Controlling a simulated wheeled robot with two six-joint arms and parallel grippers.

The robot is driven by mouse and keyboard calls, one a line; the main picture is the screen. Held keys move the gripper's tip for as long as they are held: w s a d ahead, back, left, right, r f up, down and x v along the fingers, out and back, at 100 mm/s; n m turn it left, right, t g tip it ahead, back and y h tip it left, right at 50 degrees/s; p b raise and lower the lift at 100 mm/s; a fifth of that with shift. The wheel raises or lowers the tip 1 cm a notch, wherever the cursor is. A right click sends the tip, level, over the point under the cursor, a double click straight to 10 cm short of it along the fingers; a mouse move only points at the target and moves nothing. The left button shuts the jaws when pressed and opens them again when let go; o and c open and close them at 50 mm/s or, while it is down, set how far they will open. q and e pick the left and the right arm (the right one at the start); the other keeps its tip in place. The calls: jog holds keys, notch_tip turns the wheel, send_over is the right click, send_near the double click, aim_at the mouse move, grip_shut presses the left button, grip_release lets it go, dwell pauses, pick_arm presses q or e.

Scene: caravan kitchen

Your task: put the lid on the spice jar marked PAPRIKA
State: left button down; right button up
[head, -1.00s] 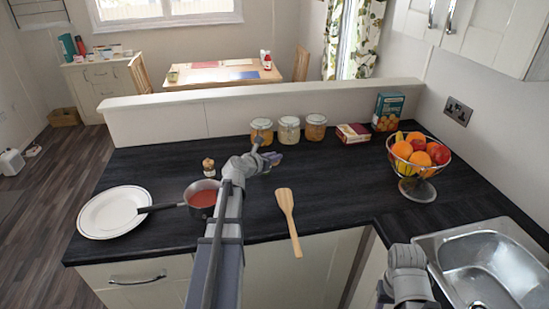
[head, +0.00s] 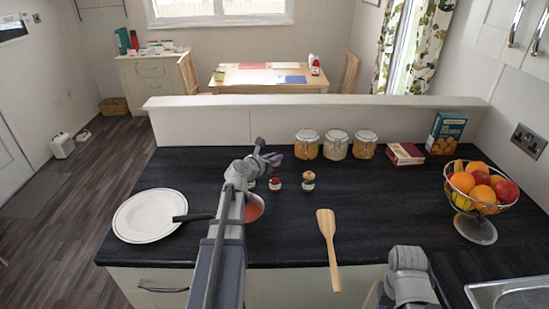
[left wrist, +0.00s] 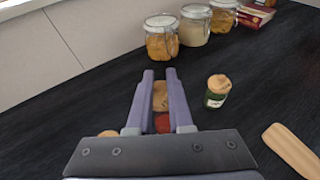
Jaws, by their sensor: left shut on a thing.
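My left gripper (head: 273,159) is shut on a small cork-coloured lid, seen between its fingers (left wrist: 161,76) in the left wrist view (left wrist: 160,96). A small jar with red contents (head: 275,184) stands on the worktop below the gripper; its red also shows between the fingers (left wrist: 162,123). A second small jar with a cork lid and green label (left wrist: 217,91) stands to its right, also in the head view (head: 308,181). A third small jar (head: 251,185) is partly hidden by my left arm. I cannot read PAPRIKA on any label.
A pan (head: 254,207) is partly behind my left arm, beside a white plate (head: 150,216). A wooden spatula (head: 327,235) lies to the right. Clip-top jars (head: 336,145), boxes (head: 405,154) and a fruit bowl (head: 477,228) stand behind and right. The worktop between is clear.

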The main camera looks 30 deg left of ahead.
pick_arm(q)
jog(key=shift+f+b, duration=2.45)
jog(key=shift+f, duration=0.2)
jog(key=shift+f+b, duration=0.6)
jog(key=c, duration=1.1)
grip_release()
jog(key=p+v, duration=0.3)
jog(key=v, duration=0.8)
jog(key=shift+p, duration=0.4)
jog(key=shift+d, duration=0.1)
